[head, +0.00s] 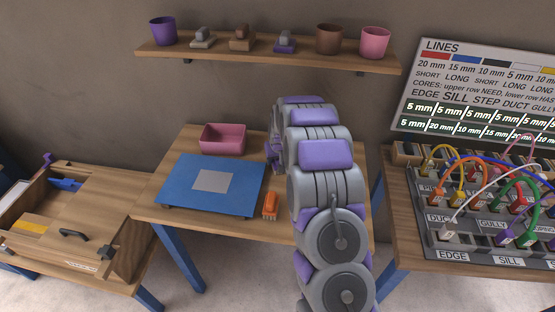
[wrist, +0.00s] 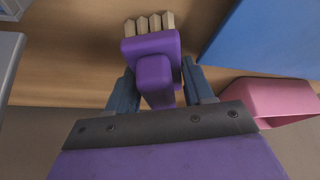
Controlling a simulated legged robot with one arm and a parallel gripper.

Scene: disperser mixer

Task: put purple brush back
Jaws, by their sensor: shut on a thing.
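My gripper (wrist: 160,92) is shut on the purple brush (wrist: 155,60), which shows in the wrist view between its fingers. The brush's pale, blocky bristles (wrist: 148,22) point away from the gripper, over the wooden table top. In the head view my arm hides the brush and most of the gripper, near the right part of the table (head: 190,214). I cannot tell whether the brush touches the table. A purple cup (head: 163,31) stands at the left end of the wall shelf (head: 220,53).
A blue board (head: 183,181), a pink bin (head: 222,140) and an orange brush (head: 270,205) are on the table. The shelf also bears small blocks, a brown cup (head: 329,39) and a pink cup (head: 375,42). A cable panel (head: 445,225) is at right, a wooden workbench (head: 90,205) at left.

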